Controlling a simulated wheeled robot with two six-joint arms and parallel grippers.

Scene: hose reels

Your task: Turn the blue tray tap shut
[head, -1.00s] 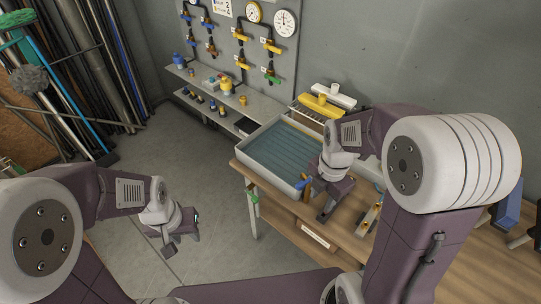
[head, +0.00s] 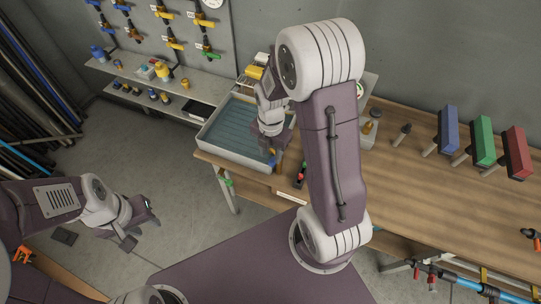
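The tray (head: 232,157) is a shallow grey-white box with blue-green water, standing at the left end of the wooden bench. The blue tray tap (head: 272,161) is a small blue handle at the tray's front right corner, partly hidden by my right gripper. My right gripper (head: 277,148) hangs right at the tap, pointing down; its fingers are too small and overlapped to tell whether they touch the handle or are open. My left gripper (head: 140,230) is open and empty over the floor, left of the bench.
The wooden bench (head: 420,165) runs right, holding blue (head: 447,128), green (head: 483,141) and red (head: 517,153) blocks on stands. A low shelf (head: 190,103) and a wall panel with several taps stand behind left. My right arm covers the bench's middle.

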